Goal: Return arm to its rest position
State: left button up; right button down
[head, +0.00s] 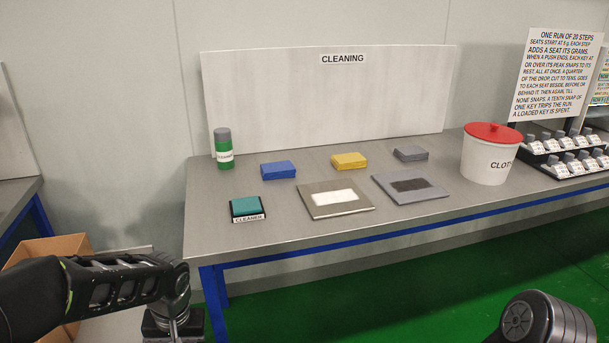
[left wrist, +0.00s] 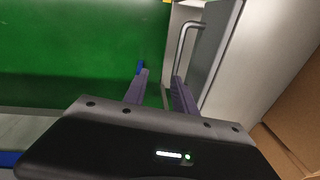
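My left arm (head: 110,285) comes in from the left in the head view, in front of the bench's left end. Its wrist hangs down at the bottom edge, and the fingers are hidden there. In the left wrist view my left gripper (left wrist: 160,86) has its two fingers apart with nothing between them, above the green floor. My right arm (head: 545,320) shows only as a rounded dark link at the bottom right; its gripper is out of view.
A grey bench (head: 235,222) holds a green bottle (head: 222,150), a teal cleaner pad (head: 245,206), coloured blocks, two flat boards and a red-lidded white bucket (head: 487,160). A cardboard box (head: 60,246) stands at left. A metal handle (left wrist: 184,45) is near the left fingers.

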pick_arm(q)
jog(key=d+f+m+t+h+p, duration=0.1)
jog(key=d+f+m+t+h, duration=0.25)
jog(key=d+f, duration=1)
jog(key=s+d+f+n+g+h, duration=0.1)
jog(key=s+d+f, duration=0.3)
jog(key=s, duration=0.4)
jog(key=s+d+f+n+g+h+p, duration=0.1)
jog(key=s+d+f+g, duration=0.1)
jog(key=s+f, duration=0.3)
jog(key=s+d, duration=0.1)
jog(key=s, duration=0.3)
jog(key=shift+d+f+n+p, duration=0.3)
jog(key=shift+d+f+n, duration=0.05)
jog(key=shift+d+f, duration=0.05)
jog(key=shift+s, duration=0.1)
